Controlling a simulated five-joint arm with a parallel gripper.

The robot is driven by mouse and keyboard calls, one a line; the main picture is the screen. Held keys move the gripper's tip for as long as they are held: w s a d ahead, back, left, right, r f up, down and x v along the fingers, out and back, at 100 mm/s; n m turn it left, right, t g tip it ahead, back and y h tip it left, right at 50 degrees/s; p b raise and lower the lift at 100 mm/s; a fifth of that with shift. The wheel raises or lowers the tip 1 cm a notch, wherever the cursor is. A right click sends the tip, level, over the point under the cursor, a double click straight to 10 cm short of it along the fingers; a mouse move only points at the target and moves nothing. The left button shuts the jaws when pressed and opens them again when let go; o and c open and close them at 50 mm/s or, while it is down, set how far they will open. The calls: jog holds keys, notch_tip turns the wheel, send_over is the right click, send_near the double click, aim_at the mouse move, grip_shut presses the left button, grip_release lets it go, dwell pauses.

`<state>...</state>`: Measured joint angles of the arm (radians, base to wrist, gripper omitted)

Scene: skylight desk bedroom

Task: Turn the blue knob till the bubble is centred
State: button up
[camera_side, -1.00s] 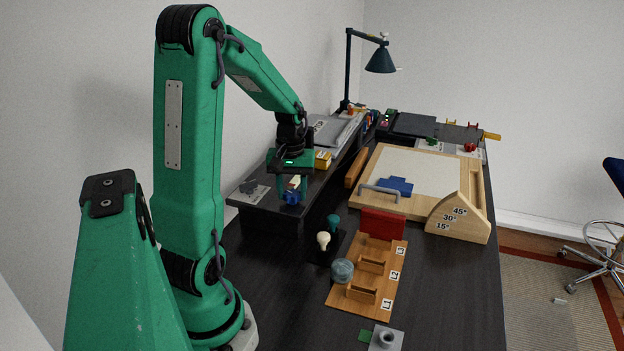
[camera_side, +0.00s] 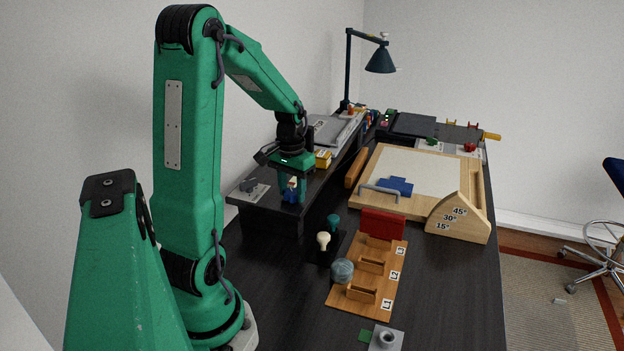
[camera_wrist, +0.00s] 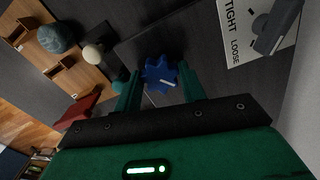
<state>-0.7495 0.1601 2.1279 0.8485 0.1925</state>
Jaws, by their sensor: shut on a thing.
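The blue knob (camera_side: 290,197) stands at the front edge of the dark raised shelf. In the wrist view the knob (camera_wrist: 158,76) is lobed like a star, with a pale line on its top. My gripper (camera_side: 291,192) points down over it, one finger on each side. In the wrist view my gripper (camera_wrist: 160,88) is shut on the knob, which shows just beyond the fingertips. I cannot make out a bubble in either view.
A plate (camera_wrist: 236,35) marked TIGHT and LOOSE, with a dark lever, is beside the knob. Two rounded knobs, cream (camera_side: 323,239) and teal (camera_side: 333,222), stand below the shelf. A wooden rack (camera_side: 348,302) and a drawing board (camera_side: 418,168) lie to the right.

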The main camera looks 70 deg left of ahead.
jog(key=shift+s+d+f+m, duration=0.1)
jog(key=shift+f+m, duration=0.1)
jog(key=shift+m, duration=1.2)
jog(key=o, duration=1)
jog(key=shift+c, duration=0.2)
jog(key=shift+r, duration=0.2)
jog(key=shift+r, duration=3.75)
